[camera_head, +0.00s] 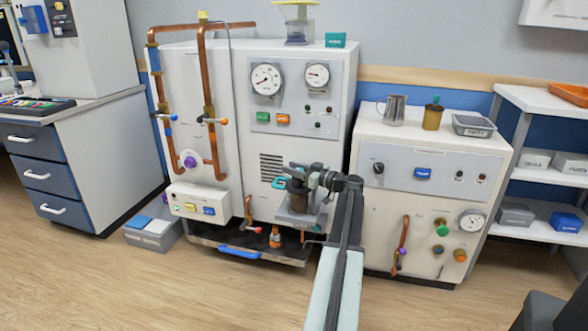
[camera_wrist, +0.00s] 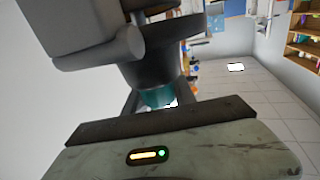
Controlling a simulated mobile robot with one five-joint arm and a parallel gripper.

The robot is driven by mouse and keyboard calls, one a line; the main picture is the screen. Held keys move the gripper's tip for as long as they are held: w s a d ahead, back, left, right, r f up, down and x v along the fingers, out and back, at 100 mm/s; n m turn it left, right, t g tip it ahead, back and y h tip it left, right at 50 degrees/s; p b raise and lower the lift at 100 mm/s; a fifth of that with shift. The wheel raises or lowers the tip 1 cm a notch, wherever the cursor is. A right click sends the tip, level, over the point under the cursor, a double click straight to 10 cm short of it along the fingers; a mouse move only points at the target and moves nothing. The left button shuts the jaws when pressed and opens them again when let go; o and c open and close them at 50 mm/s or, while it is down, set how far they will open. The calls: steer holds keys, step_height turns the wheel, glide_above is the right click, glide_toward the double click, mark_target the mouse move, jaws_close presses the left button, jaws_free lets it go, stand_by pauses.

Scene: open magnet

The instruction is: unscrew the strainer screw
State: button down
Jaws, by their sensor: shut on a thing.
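My gripper (camera_head: 299,184) is at the front of the tall white cabinet, beside a dark fitting over a small grey ledge. In the wrist view, a short teal piece (camera_wrist: 158,97), which looks like the strainer screw, sits between my fingers at the narrow end of a dark round body (camera_wrist: 160,62). My gripper is shut on this piece. A teal part (camera_head: 279,183) also shows just left of my gripper in the head view; I cannot tell whether it is the same piece. My gripper and wrist hide much of the fitting.
Copper pipes (camera_head: 204,85) with orange and blue-tipped handles stand at the left of the cabinet. A lower white cabinet (camera_head: 375,150) stands close on the right. The wooden floor in front is clear.

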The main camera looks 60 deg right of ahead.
steer(key=n+y, duration=0.1)
steer(key=y, duration=0.1)
steer(key=n+g+y, duration=0.1)
steer(key=n+y, duration=0.2)
steer(key=y, duration=0.1)
steer(key=shift+a+y, duration=0.35)
steer(key=shift+y, duration=0.05)
steer(key=shift+s+a+n+g+y, duration=0.1)
steer(key=shift+a+n+g+y, duration=0.15)
steer(key=shift+n+g+y, duration=0.55)
steer(key=shift+s+a+n+g+y, duration=0.1)
steer(key=shift+a+n+g+y, duration=0.3)
steer(key=shift+n+y, duration=0.65)
steer(key=shift+y, duration=0.25)
steer(key=c, duration=1)
jaws_free()
step_height(320, 180, up, 5)
steer(key=p, duration=0.5)
steer(key=s+a, duration=0.1)
steer(key=s+a+f+b, duration=0.1)
steer(key=a, duration=0.1)
steer(key=shift+s, duration=0.1)
steer(key=s+a, duration=0.2)
steer(key=a, duration=0.1)
steer(key=s+a, duration=0.3)
steer(key=s+a+r+p, duration=0.1)
steer(key=s+a, duration=0.1)
steer(key=a, duration=0.1)
steer(key=shift+s+a, duration=0.3)
steer(key=shift+s, duration=0.1)
